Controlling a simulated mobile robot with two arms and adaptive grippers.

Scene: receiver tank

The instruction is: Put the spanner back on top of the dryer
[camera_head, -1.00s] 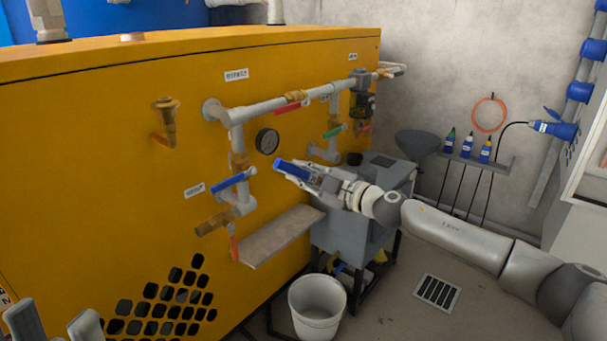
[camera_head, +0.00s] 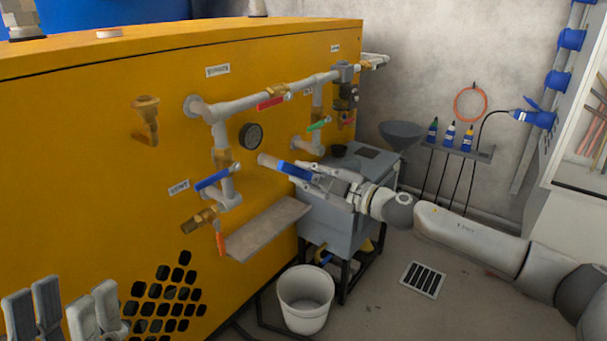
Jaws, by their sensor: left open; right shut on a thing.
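My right gripper (camera_head: 306,173) is shut on a slim tool with a blue middle and a grey end, which I take for the spanner (camera_head: 269,161). It is held in the air in front of the yellow cabinet (camera_head: 70,130), its grey end pointing left, below the gauge in the picture. Part of the tool is hidden by the fingers. A grey box-shaped unit (camera_head: 333,234) stands behind the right gripper, with a dark top patch; I cannot tell which unit is the dryer. My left gripper (camera_head: 63,312) is open and empty at the lower left.
Pipes with a blue-handled valve (camera_head: 212,179), a red-handled valve (camera_head: 271,102) and a gauge (camera_head: 250,136) stick out from the yellow front. A grey shelf (camera_head: 268,228) juts out below. A white bucket (camera_head: 305,300) stands on the floor. A funnel (camera_head: 401,134) is behind the grey unit.

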